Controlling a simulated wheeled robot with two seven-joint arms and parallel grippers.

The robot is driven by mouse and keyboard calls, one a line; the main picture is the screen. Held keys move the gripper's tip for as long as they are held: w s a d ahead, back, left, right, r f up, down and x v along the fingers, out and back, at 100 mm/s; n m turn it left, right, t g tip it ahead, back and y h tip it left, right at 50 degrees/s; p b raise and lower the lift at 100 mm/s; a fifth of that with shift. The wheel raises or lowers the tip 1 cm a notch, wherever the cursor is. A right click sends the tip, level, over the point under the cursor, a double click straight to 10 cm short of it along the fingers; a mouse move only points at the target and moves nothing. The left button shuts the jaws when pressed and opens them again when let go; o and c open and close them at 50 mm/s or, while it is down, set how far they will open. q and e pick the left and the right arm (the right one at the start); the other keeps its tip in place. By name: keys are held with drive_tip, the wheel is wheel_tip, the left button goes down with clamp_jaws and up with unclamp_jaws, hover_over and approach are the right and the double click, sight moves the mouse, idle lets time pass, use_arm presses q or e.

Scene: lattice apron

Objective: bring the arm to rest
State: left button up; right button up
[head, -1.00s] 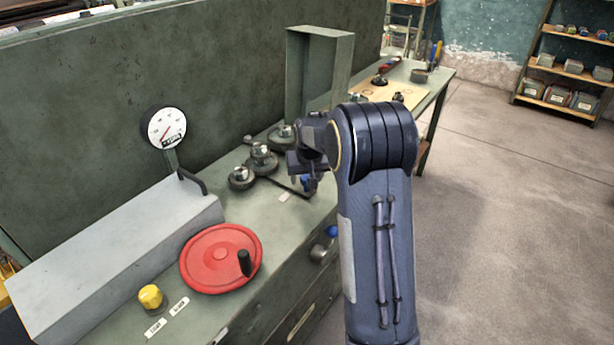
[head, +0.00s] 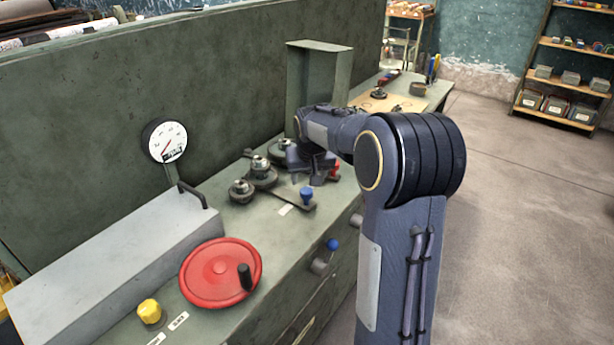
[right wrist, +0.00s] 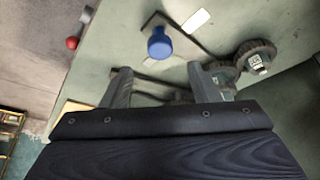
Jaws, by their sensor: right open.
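My right arm reaches over the green bench (head: 255,225) in the head view. Its gripper (head: 312,170) is low over the bench, beside a group of dark round weights or gears. In the right wrist view the two fingers of the gripper (right wrist: 162,85) stand apart, with nothing held between them. A blue knob (right wrist: 158,45) on a dark flat piece lies beyond the fingertips, apart from them. The same blue knob (head: 306,194) shows in front of the gripper in the head view. My left gripper is not in view.
A red handwheel (head: 221,272), a yellow knob (head: 149,311), a long grey box (head: 105,270) and a dial gauge (head: 165,141) stand at the left. Dark round pieces (head: 241,190) are near the gripper. A green upright housing (head: 318,80) stands behind. Open floor (head: 520,220) lies right.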

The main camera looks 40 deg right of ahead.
drive_tip(key=s+a+r+n+t+y+p, duration=0.1)
drive_tip(key=s+a+r+n+y+p, duration=0.1)
drive_tip(key=s+a, duration=0.9)
drive_tip(key=s+a+r+n+y+p, duration=0.2)
drive_tip(key=s+a, duration=0.9)
drive_tip(key=s, duration=0.6)
drive_tip(key=shift+s+a+r+t+y+p, duration=0.2)
drive_tip(key=shift+a+r+t+y+p, duration=0.25)
drive_tip(key=shift+y, duration=0.55)
drive_tip(key=shift+c, duration=0.4)
